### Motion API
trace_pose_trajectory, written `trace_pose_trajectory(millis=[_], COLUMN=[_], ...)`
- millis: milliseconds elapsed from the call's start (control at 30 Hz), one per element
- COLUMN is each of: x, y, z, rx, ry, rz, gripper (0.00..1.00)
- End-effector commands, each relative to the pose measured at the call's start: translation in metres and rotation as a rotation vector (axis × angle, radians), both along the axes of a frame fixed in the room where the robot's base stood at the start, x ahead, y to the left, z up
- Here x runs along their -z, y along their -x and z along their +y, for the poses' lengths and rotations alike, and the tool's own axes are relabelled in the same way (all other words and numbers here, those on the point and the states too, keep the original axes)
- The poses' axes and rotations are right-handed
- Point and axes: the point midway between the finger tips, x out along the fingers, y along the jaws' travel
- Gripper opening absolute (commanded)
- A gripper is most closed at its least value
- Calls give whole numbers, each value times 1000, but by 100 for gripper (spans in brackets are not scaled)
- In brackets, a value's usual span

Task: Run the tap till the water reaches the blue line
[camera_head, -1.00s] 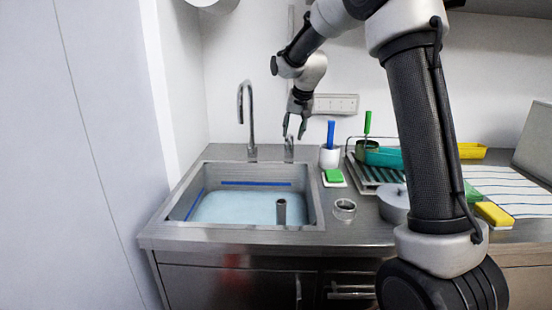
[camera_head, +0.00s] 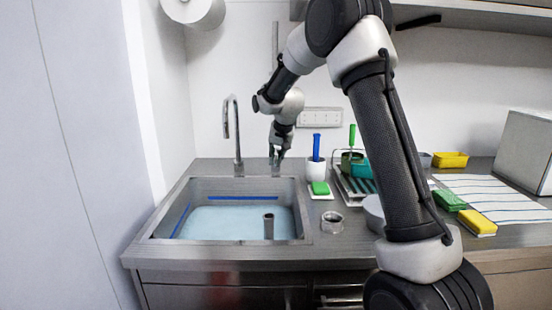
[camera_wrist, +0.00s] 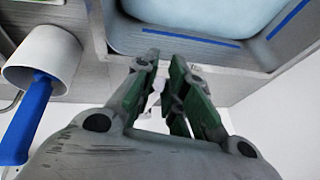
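The sink basin (camera_head: 152,232) holds pale blue water (camera_head: 235,222). The water surface lies below the blue line (camera_head: 243,198) on the back wall; the line also shows in the wrist view (camera_wrist: 190,36). A drain standpipe (camera_head: 268,226) rises from the water. The curved tap spout (camera_head: 236,130) stands behind the basin; I see no clear stream from it. My gripper (camera_head: 276,154) points down at the tap's lever, right of the spout, and mostly hides it. In the wrist view the fingers (camera_wrist: 163,75) are close together with a narrow gap; whether they grip the lever is unclear.
Right of the gripper stand a white cup (camera_head: 316,170) with a blue-handled brush, a green sponge (camera_head: 320,188) and a metal ring (camera_head: 332,222). A drying rack (camera_head: 358,186) stands farther right. A wall socket strip (camera_head: 321,117) is behind. A wall bounds the left.

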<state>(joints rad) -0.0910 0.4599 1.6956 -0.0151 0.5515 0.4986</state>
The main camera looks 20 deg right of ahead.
Motion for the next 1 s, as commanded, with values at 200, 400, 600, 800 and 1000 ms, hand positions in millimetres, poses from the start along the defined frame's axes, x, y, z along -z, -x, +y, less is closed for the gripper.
trace_pose_trajectory(millis=[200, 400, 600, 800, 1000], x=[0, 0, -1, 0, 0], y=[0, 1, 5, 7, 6], z=[0, -5, -20, -46, -71], rx=[0, -25, -117, -268, -430], ry=[0, -1, -1, -2, -3], rz=[0, 0, -1, 0, -1], gripper=[0, 0, 0, 0, 0])
